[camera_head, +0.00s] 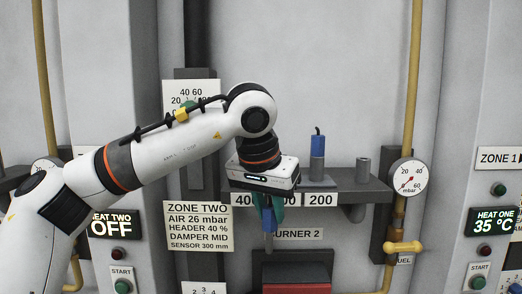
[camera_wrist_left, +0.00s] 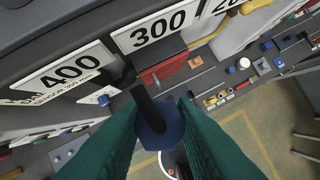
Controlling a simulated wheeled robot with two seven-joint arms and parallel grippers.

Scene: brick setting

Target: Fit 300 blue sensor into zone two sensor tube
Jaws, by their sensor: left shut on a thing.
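My left gripper (camera_head: 268,213) has dark green fingers and is shut on a blue sensor (camera_head: 268,218). The sensor's grey probe points down in front of the burner 2 wall, below the shelf. In the left wrist view the sensor's dark blue body (camera_wrist_left: 160,126) sits between the green fingers (camera_wrist_left: 163,135), with a dark cable running up from it. No length mark on it is readable. A second blue sensor (camera_head: 317,146) stands upright on the shelf above the 200 label (camera_head: 321,200). I cannot pick out the zone two sensor tube. My right gripper is not in view.
The grey shelf (camera_head: 350,188) carries number labels and a short grey cylinder (camera_head: 363,170). A zone two sign (camera_head: 198,226) reads sensor 300 mm. A red box (camera_head: 296,272) is below burner 2. A gauge (camera_head: 408,178) and yellow pipe (camera_head: 414,85) stand right.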

